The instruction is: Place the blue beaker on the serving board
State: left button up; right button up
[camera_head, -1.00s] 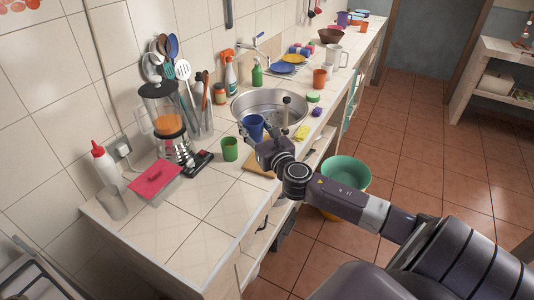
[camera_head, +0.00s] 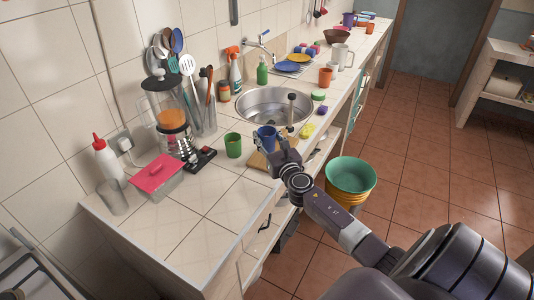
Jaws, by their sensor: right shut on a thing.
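The blue beaker (camera_head: 267,137) is held in my right gripper (camera_head: 264,145), which is shut on it. The beaker looks upright and is over or on the far part of the wooden serving board (camera_head: 257,161). I cannot tell whether its base touches the board, because the gripper hides it. The board lies on the tiled counter near the front edge, partly covered by my right gripper. My left gripper is not in view.
A green cup (camera_head: 233,145) stands just left of the board. The steel sink (camera_head: 272,110) is behind it, with a yellow sponge (camera_head: 307,130) to the right. A blender (camera_head: 170,120) and a red-lidded box (camera_head: 155,176) stand at left. The front counter tiles are clear.

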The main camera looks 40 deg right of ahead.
aim_at(270, 151)
jog(key=shift+f+b, duration=1.55)
jog(key=shift+f, duration=0.8)
jog(key=shift+f, duration=0.15)
jog(key=o, duration=1.2)
jog(key=shift+o, duration=0.2)
jog(key=shift+r, duration=0.25)
jog(key=v, duration=1.2)
